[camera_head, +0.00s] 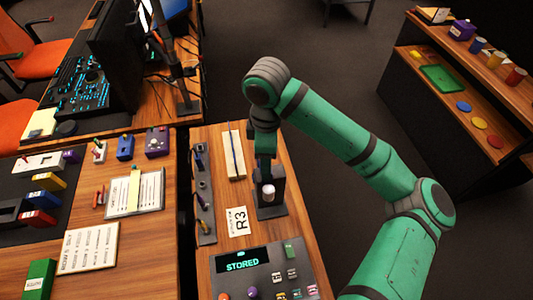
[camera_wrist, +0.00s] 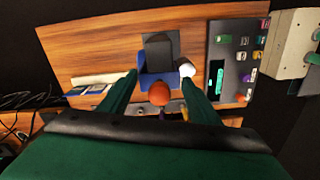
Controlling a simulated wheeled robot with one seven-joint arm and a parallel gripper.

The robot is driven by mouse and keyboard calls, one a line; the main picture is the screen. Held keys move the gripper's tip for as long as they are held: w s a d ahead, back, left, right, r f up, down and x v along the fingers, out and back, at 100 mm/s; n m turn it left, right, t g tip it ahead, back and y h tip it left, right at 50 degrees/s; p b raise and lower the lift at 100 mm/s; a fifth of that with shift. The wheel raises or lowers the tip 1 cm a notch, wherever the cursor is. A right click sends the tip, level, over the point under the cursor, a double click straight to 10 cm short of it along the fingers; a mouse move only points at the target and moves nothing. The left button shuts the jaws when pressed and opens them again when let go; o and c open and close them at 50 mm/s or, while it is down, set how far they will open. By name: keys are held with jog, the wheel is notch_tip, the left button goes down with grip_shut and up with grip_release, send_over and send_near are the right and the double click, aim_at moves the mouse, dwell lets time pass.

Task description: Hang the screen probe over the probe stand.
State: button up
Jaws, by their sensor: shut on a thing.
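My gripper (camera_head: 266,172) points down over the dark probe stand (camera_head: 271,210) at the right edge of the wooden desk. In the wrist view the two green fingers of my gripper (camera_wrist: 159,76) stand on either side of a blue piece with an orange ball, which I take to be the screen probe (camera_wrist: 158,93). The grey block of the stand (camera_wrist: 161,47) shows just beyond it. A white rounded part (camera_wrist: 187,68) is at the right fingertip; I cannot tell whether it belongs to the probe. The contact between probe and stand is hidden.
A control panel reading STORED (camera_head: 242,263) lies in front of the stand. A pale rack (camera_head: 233,150), an R3 card (camera_head: 237,221) and a dark strip with pens (camera_head: 203,195) are left of it. Dark floor lies to the right, before a shelf (camera_head: 440,80).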

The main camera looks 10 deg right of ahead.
jog(key=shift+f, duration=1.65)
jog(key=o, duration=1.8)
notch_tip(320, 180, up, 11)
jog(key=shift+f, duration=0.1)
